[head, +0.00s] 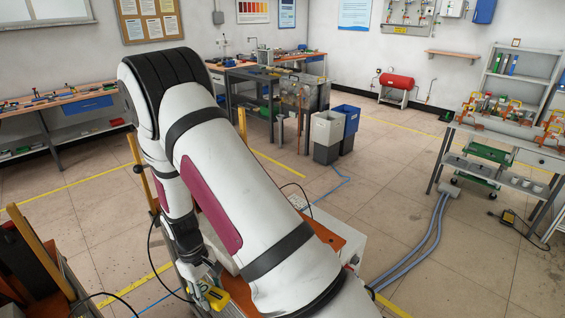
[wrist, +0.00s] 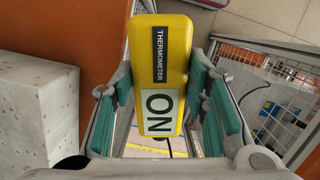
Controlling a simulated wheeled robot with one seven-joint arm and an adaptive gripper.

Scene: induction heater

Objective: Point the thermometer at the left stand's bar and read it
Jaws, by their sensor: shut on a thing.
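The thermometer (wrist: 160,60) is a yellow block with a dark label reading THERMOMETER and a pale display with large dark letters, either ON or NO. It stands between the teal pads of my gripper (wrist: 165,110), which is shut on it. In the head view the thermometer (head: 216,298) shows as a small yellow piece at the end of my gripper (head: 207,284), low in the picture, partly behind my arm. I cannot surely make out the left stand or its bar in either view. My arm hides much of the lower middle of the head view.
In the wrist view a pale speckled block (wrist: 35,115) is close on the left, and a wire-mesh frame (wrist: 270,85) is on the right. In the head view a yellow post (head: 141,172) stands left of my arm.

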